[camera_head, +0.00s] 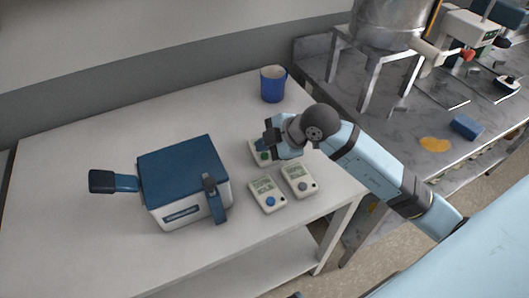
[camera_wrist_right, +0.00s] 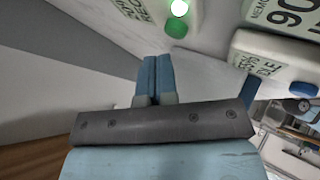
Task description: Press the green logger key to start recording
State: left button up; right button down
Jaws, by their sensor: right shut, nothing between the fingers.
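The logger with the green key (camera_head: 253,158) lies on the white table in the head view, partly hidden by my right gripper (camera_head: 266,145). Its green key (camera_wrist_right: 176,28) shows clearly in the right wrist view, with a bright, pale-green light (camera_wrist_right: 180,8) beside it. My right gripper is shut and empty; its blue fingertips (camera_wrist_right: 153,68) point toward the logger, close to the green key. I cannot tell whether they touch it. My left gripper is out of view.
A logger with a blue key (camera_head: 266,187) and one with a grey key (camera_head: 298,172) lie close by. A blue-lidded box (camera_head: 180,165) with dark-ended handles stands to the left. A blue mug (camera_head: 272,88) stands behind. The table's left part is clear.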

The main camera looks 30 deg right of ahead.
aim_at(265, 156)
jog(key=shift+r+p, duration=2.45)
jog(key=shift+r, duration=0.15)
jog(key=shift+f, duration=0.1)
